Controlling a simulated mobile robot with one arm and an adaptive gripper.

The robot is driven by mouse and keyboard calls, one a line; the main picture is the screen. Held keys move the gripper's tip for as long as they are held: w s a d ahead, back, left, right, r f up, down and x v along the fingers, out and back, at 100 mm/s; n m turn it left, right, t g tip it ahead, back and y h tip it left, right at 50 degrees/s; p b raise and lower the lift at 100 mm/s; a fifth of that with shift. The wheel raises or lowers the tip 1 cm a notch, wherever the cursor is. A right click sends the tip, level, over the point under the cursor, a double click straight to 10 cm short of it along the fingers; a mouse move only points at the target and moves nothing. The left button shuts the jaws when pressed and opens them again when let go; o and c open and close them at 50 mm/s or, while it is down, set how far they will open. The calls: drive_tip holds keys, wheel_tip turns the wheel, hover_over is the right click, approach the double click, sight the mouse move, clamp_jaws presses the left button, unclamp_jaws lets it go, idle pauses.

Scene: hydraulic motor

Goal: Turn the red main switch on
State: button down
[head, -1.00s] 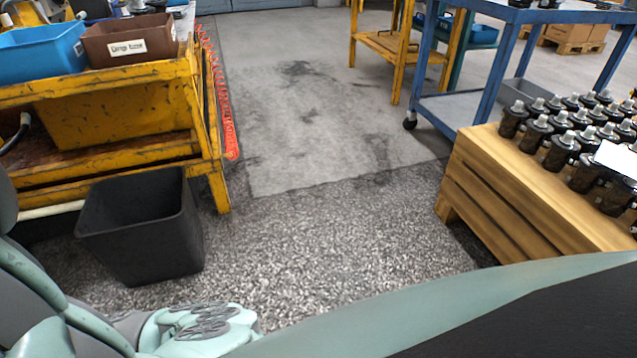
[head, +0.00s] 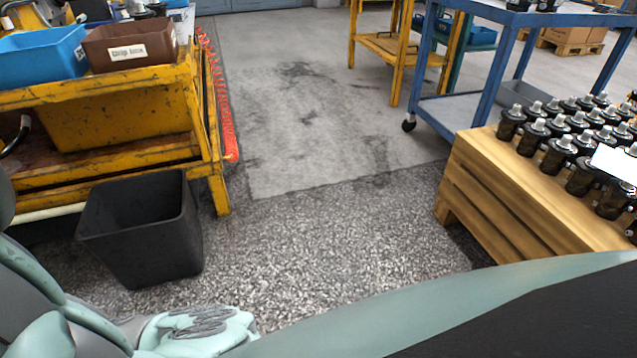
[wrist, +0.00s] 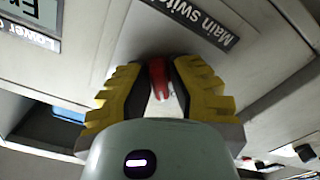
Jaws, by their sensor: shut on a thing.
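The red main switch (wrist: 159,78) shows in the wrist view as a red handle on a light grey panel (wrist: 105,35). A black label reading "Main switch" (wrist: 205,18) is beside it. My gripper (wrist: 155,90) has its two yellow and black fingers on either side of the red handle, shut on it. The base of the switch is partly hidden by the fingers. The head view shows neither the switch nor my gripper.
In the head view a yellow cart (head: 110,120) with blue and brown bins stands at left, with a black bin (head: 145,225) by it. A wooden pallet (head: 530,190) of dark parts is at right. The floor between is clear.

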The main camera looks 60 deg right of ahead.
drive_tip(key=m+p, duration=0.2)
drive_tip(key=m, duration=0.1)
drive_tip(key=shift+d+f+m+p, duration=0.1)
drive_tip(key=shift+f+m+p, duration=0.05)
drive_tip(key=shift+m+p, duration=0.2)
drive_tip(key=m+p, duration=0.3)
drive_tip(key=m, duration=0.1)
drive_tip(key=shift+f+m, duration=0.1)
drive_tip(key=shift+m, duration=0.15)
drive_tip(key=m, duration=0.3)
drive_tip(key=m+p, duration=0.1)
drive_tip(key=m, duration=0.2)
drive_tip(key=shift+s+f+p, duration=0.15)
drive_tip(key=shift+p, duration=0.15)
drive_tip(key=shift+m, duration=1.1)
